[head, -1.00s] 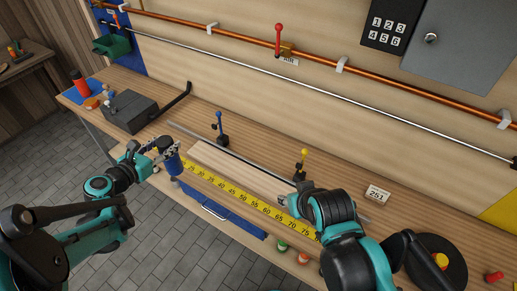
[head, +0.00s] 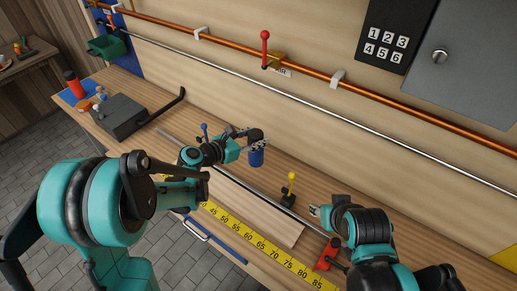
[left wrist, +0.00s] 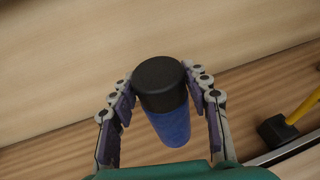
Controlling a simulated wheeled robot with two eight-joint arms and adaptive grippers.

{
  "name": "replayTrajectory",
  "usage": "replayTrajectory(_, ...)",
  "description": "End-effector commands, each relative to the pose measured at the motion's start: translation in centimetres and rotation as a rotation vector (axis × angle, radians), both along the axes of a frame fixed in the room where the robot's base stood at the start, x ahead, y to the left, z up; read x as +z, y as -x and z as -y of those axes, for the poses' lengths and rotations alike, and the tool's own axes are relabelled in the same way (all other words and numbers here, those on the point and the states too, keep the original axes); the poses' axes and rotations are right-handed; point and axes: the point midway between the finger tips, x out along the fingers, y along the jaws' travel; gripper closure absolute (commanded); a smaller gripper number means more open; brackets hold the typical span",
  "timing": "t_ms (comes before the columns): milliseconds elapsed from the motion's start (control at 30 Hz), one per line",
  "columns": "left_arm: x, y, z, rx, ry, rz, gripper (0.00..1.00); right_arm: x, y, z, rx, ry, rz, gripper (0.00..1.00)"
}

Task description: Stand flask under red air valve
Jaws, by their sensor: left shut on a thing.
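The flask (head: 257,159) is blue with a black cap, and it shows upright in the left wrist view (left wrist: 170,125). My left gripper (head: 256,143) is shut on it, with a finger on each side. In the head view the flask is over the back part of the bench, below the red air valve (head: 265,48). I cannot tell whether its base touches the wood. The valve is a red handle on the copper pipe along the wall, with a small label beside it. My right gripper (head: 315,211) is low over the bench to the right; its finger opening is unclear.
A blue lever (head: 204,131) and a yellow lever (head: 291,183) stand along the metal rail (head: 262,190). A red-based lever (head: 325,258) is near my right arm. A yellow ruler (head: 250,237) runs along the front. A dark box (head: 118,115) stands at left.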

Motion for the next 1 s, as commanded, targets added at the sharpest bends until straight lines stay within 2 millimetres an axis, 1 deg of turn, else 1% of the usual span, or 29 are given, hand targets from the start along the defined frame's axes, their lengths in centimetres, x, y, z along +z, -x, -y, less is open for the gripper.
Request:
replayTrajectory(33,-0.7,-0.7,0.4,-0.001,0.000,0.000,1.00,-0.5,0.0,0.0,0.000,0.000,0.000,0.60)
replayTrajectory(100,-1.1,-1.4,0.7,-0.001,0.000,0.000,1.00,-0.7,0.0,0.0,0.000,0.000,0.000,0.60)
replayTrajectory(267,-1.7,-1.9,1.0,0.000,0.000,0.000,1.00,-1.0,0.0,0.0,0.000,0.000,0.000,0.60)
replayTrajectory(500,-5.2,-1.9,0.9,0.000,0.000,0.000,1.00,-2.9,0.0,0.0,0.000,0.000,0.000,0.60)
replayTrajectory(567,-5.4,-1.9,0.9,0.001,0.000,0.000,1.00,-3.0,0.0,0.0,0.000,0.000,0.000,0.60)
replayTrajectory(767,-5.2,-1.9,0.9,0.000,0.000,0.000,1.00,-2.7,0.0,0.0,0.000,0.000,0.000,0.60)
replayTrajectory(900,-5.6,-1.9,0.9,0.000,0.000,0.000,1.00,-3.2,0.0,0.0,0.000,0.000,0.000,0.60)
replayTrajectory(933,-5.6,-1.9,0.9,0.000,0.000,0.000,0.48,-3.1,0.0,0.0,0.000,0.000,0.000,0.60)
replayTrajectory(1000,-5.5,-1.9,0.9,0.000,-0.001,-0.001,0.32,-3.1,0.0,0.0,0.000,0.000,0.000,0.60)
